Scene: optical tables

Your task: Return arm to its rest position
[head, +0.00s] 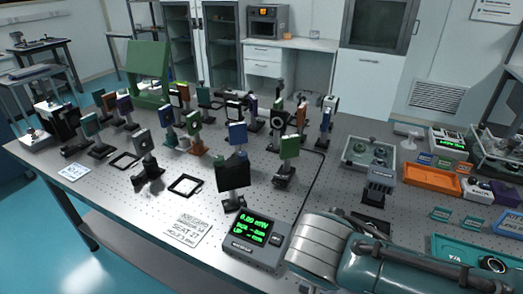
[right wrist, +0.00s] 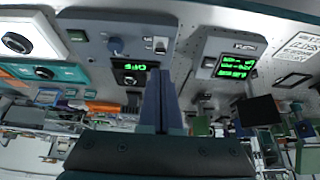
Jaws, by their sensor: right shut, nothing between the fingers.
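My right arm (head: 400,267) crosses the lower right of the head view, over the front part of the optical table (head: 130,195). Its fingers cannot be made out there. In the right wrist view my right gripper (right wrist: 158,80) shows two dark blue fingers pressed together, with nothing between them. The fingertips overlap a grey box (right wrist: 115,45) with a knob, a switch and a green display in that view; I cannot tell whether they touch it. My left gripper is in neither view.
A power meter (head: 246,242) with a lit green display stands beside my right arm. Several mounted optics and a black screen (head: 232,175) stand across the table. An orange tray (head: 432,180) and a teal tray (head: 470,250) lie at the right. Bare table shows at the front left.

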